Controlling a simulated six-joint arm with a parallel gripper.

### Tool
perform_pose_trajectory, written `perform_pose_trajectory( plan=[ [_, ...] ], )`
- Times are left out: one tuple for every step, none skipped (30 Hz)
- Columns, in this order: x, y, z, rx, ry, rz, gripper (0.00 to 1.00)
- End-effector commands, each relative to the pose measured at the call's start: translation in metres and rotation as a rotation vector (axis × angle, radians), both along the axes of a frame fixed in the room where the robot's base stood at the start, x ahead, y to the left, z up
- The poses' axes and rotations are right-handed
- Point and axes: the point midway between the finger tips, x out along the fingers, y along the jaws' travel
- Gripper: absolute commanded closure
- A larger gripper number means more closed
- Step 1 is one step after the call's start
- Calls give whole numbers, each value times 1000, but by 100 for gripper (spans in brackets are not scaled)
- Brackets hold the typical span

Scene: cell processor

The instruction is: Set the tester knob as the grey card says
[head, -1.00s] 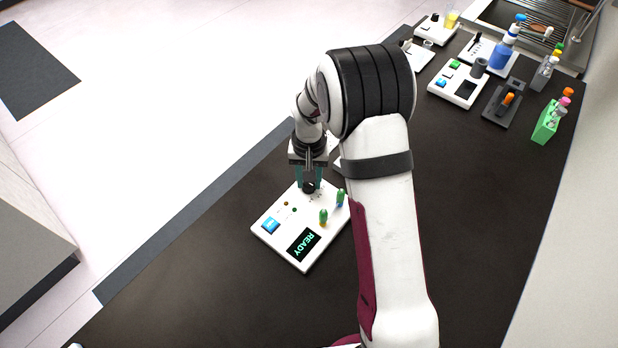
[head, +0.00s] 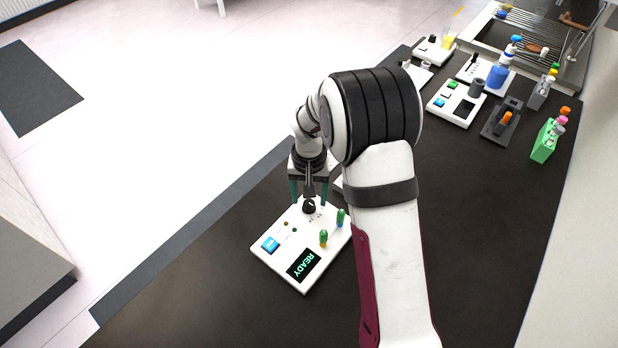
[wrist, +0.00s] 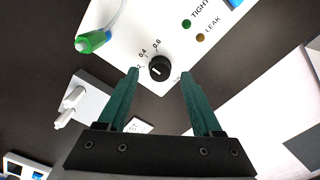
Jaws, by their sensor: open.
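The white tester (head: 275,258) lies on the dark bench, its screen (head: 303,264) reading READY. Its black knob (head: 309,206) is at the end nearest my gripper. In the wrist view the knob (wrist: 159,68) has a short white mark, and the printed scale beside it shows 0.4 and 0.6. The exact setting is unclear. My gripper (head: 308,202) is open and empty, its green fingers (wrist: 160,75) apart on either side of the knob and not touching it. A small pale card (wrist: 138,126) with print shows between the fingers, partly hidden; I cannot tell whether it is the grey card.
Two green-capped pieces (head: 332,227) stand on the tester near its screen. A blue button (head: 270,244) is at its left corner. Other devices (head: 457,103), a green rack (head: 545,142) and a sink (head: 530,45) are far right.

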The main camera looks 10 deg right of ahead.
Motion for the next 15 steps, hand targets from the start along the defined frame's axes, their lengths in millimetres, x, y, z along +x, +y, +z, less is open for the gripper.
perform_pose_trajectory(
  plan=[
    [1,0,13,1,-6,0,33],
    [2,0,22,2,-7,1,33],
    [1,0,35,2,-7,0,33],
    [1,0,45,0,-8,0,33],
    [1,0,55,2,-7,0,33],
    [1,0,69,1,-8,-1,33],
    [1,0,78,0,-8,0,33],
    [1,0,87,2,-7,0,33],
    [1,0,99,1,-7,0,33],
    [1,0,106,1,-6,0,33],
    [1,0,113,1,-6,0,33],
    [1,0,121,1,-5,0,33],
    [0,0,126,0,-4,0,33],
    [1,0,131,0,-4,0,33],
    [1,0,135,0,-3,1,33]
  ],
)
